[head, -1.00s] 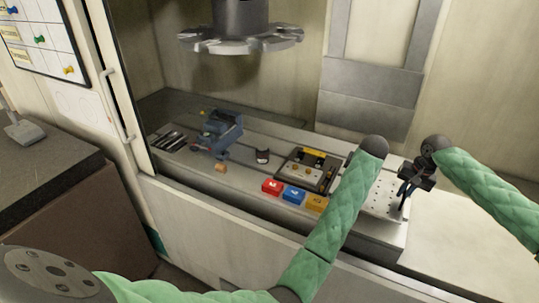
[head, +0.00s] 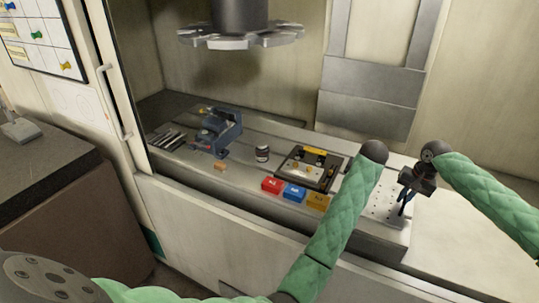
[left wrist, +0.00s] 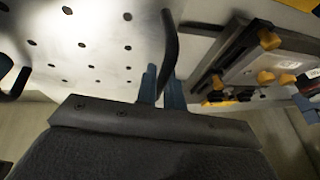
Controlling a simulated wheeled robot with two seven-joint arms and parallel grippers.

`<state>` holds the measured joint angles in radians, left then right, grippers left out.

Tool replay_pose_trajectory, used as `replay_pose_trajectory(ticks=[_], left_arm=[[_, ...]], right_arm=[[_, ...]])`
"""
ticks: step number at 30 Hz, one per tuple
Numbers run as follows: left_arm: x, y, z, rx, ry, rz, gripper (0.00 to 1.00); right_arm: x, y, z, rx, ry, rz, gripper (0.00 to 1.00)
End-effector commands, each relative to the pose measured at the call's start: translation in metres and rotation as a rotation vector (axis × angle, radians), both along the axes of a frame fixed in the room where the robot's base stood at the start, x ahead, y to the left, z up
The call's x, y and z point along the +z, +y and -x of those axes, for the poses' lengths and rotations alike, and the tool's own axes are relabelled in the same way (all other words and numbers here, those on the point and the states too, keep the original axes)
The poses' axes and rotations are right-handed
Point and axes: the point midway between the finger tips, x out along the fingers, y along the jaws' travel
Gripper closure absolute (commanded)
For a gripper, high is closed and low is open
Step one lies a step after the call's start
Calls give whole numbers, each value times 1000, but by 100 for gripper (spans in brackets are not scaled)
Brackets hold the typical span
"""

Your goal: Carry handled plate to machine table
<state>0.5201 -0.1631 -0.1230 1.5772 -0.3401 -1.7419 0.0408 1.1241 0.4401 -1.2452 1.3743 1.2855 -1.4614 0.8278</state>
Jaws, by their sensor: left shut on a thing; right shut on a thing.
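The handled plate (head: 378,210) is a pale metal plate with rows of holes and a dark handle at each side. It is level at the right end of the grey machine table (head: 240,185); I cannot tell whether it touches the table. My right gripper (head: 403,205) is shut on the plate's right handle. My left gripper is hidden behind my left forearm in the head view. In the left wrist view, my left gripper (left wrist: 160,88) has its blue fingers shut on the near dark handle (left wrist: 170,45), with the holed plate (left wrist: 95,50) beside it.
Left of the plate lie a dark fixture plate with yellow parts (head: 308,170), and red (head: 271,184), blue (head: 294,192) and yellow (head: 317,201) boxes. A dark jar (head: 262,153) and a blue vise (head: 218,132) stand farther left. A tool head (head: 240,35) hangs above.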

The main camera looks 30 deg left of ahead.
Motion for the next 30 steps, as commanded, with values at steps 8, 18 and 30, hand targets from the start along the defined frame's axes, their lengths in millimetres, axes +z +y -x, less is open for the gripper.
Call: replay_pose_trajectory(ticks=[8,18,30], left_arm=[[-6,2,0,3,0,-1,71],[-4,0,0,1,0,-1,69],[50,-12,22,-1,-4,0,69]], right_arm=[[-6,-2,-1,-2,0,2,71],[-6,-1,0,-1,0,1,69],[-6,0,0,0,0,0,69]])
